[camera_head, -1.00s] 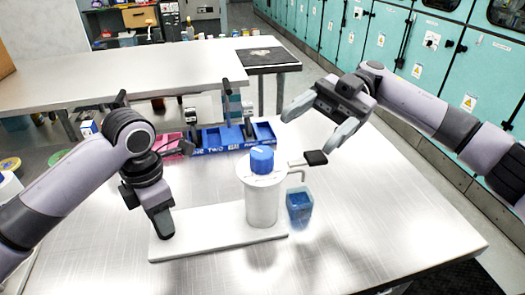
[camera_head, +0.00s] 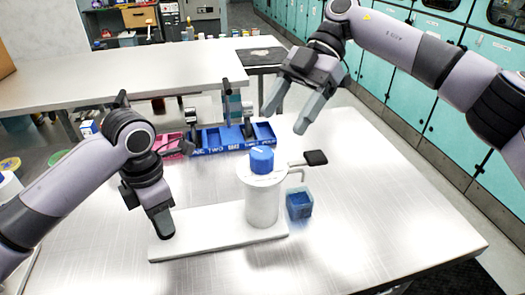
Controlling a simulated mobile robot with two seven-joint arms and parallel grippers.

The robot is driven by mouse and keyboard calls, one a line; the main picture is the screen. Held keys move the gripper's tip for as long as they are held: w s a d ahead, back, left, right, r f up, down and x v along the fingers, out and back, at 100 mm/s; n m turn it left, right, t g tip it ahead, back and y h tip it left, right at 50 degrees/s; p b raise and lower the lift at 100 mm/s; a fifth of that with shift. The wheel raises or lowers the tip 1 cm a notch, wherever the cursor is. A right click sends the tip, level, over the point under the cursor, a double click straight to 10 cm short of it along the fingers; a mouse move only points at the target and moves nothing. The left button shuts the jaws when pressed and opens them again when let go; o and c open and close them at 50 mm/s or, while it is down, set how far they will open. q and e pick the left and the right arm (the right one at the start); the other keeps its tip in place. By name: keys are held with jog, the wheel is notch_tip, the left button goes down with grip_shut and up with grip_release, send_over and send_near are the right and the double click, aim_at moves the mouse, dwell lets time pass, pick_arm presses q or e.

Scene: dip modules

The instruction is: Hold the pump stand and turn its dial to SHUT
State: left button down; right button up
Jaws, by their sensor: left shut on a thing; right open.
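The pump stand is a white cylinder (camera_head: 262,207) upright on a long white base plate (camera_head: 210,232) on the metal table. A blue dial (camera_head: 262,160) sits on top of the cylinder; its marks are too small to read. A lever with a black pad (camera_head: 315,158) and a thin spout stick out to the right. My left gripper (camera_head: 163,228) is shut on the left end of the base plate. My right gripper (camera_head: 286,118) is open and empty, above and behind the dial, slightly right of it and apart from it.
A blue open cup (camera_head: 299,205) with blue contents stands right of the cylinder under the spout. A blue sectioned tray (camera_head: 222,142) and a pink bin (camera_head: 173,146) lie behind. The table's right side (camera_head: 400,220) is clear.

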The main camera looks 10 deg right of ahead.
aim_at(264, 151)
jog(key=x, duration=0.8)
jog(key=shift+s+a+f, duration=0.1)
jog(key=shift+a+f, duration=0.1)
jog(key=c, duration=1)
